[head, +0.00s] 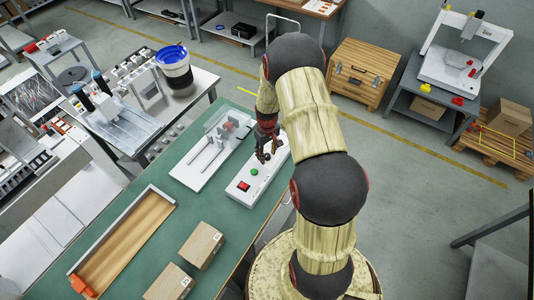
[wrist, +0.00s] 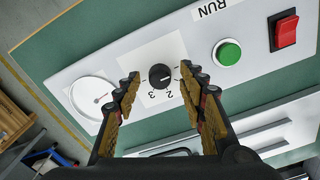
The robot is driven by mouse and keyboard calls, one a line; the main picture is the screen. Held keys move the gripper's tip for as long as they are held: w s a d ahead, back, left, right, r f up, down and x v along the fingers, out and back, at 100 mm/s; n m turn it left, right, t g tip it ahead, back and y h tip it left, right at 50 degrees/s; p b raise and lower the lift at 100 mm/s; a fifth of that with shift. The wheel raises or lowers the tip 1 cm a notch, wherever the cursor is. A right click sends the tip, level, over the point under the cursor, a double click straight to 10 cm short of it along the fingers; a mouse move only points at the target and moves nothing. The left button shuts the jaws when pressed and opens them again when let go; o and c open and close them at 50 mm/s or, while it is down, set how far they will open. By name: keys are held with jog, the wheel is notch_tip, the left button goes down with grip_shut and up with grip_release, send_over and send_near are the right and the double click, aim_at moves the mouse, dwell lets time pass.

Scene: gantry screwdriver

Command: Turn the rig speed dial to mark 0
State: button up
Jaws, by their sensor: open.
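The speed dial (wrist: 160,76) is a small round black knob on a pale label with printed numbers, of which a 2 and a 3 are readable in the wrist view. I cannot tell for sure which mark its pointer faces. It sits on a white control panel (wrist: 118,62), which also shows in the head view (head: 236,191). My gripper (wrist: 160,73) is open, with one finger on each side of the dial and a gap on both sides. In the head view my gripper (head: 264,150) is over the panel's far end and hides the dial.
A round white gauge (wrist: 93,97), a green button (wrist: 228,53) and a red switch (wrist: 286,32) share the panel. A white slotted fixture (head: 205,160) stands beside it on the green table (head: 160,178). Two cardboard boxes (head: 201,245) and a wooden tray (head: 125,245) are nearer.

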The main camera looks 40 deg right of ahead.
aim_at(269, 164)
jog(key=shift+r, duration=0.1)
notch_tip(269, 164, up, 12)
dwell(0.6)
dwell(0.5)
jog(key=s+a+r+t+b, duration=0.1)
jog(key=s+a+r+t, duration=0.1)
jog(key=s+a+r, duration=0.8)
jog(key=s+a+r+t+b, duration=0.2)
jog(key=s+a+r+t, duration=0.1)
jog(key=s+a+r, duration=0.7)
jog(key=a+r, duration=0.4)
jog(key=r, duration=0.3)
jog(key=shift+s+a+t, duration=0.2)
jog(key=shift+s+t, duration=0.1)
jog(key=shift+s, duration=0.1)
